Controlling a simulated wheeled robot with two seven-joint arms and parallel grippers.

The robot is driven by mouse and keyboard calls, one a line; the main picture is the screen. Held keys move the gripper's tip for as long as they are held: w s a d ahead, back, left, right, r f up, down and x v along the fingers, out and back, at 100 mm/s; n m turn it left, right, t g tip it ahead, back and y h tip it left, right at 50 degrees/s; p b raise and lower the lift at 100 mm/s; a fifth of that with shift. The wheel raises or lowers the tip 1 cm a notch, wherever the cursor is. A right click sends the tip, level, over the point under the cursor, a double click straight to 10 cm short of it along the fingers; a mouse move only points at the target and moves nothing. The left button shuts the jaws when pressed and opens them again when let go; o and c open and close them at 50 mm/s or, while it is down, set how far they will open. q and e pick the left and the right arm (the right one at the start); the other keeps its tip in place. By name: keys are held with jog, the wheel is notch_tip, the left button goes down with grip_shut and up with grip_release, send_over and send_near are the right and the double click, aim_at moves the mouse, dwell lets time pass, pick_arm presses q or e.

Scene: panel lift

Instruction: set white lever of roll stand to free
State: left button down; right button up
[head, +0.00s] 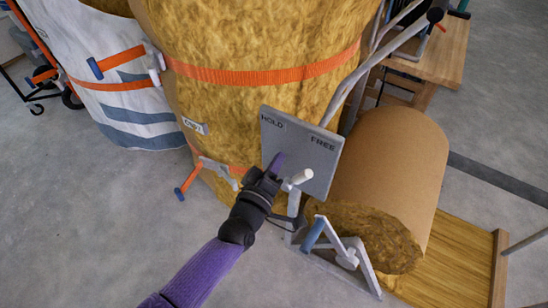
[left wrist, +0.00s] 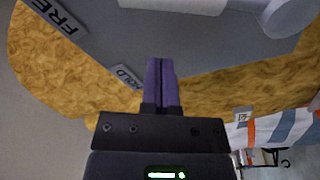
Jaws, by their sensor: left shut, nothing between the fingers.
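The roll stand's grey plate (head: 302,158) carries the word HOLD on its left and FREE on its right. The white lever (head: 298,179) stands in front of the plate's lower part; I cannot tell which word it is set to. My left gripper (head: 279,160) is shut and empty, just left of the lever, with its purple fingertips in front of the plate. A pale rounded part (left wrist: 290,17), perhaps the lever, is at the upper right. My right gripper is not in view.
A large brown roll (head: 395,165) lies behind the stand, over a wooden platform (head: 455,265). A blue-handled crank (head: 313,233) is below the lever. Grey floor (head: 90,220) is clear at lower left.

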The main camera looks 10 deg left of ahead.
pick_arm(q)
jog(key=p+v, duration=0.2)
jog(key=v, duration=0.7)
jog(key=shift+d, duration=0.35)
jog(key=shift+s+r, duration=0.1)
jog(key=shift+s, duration=0.05)
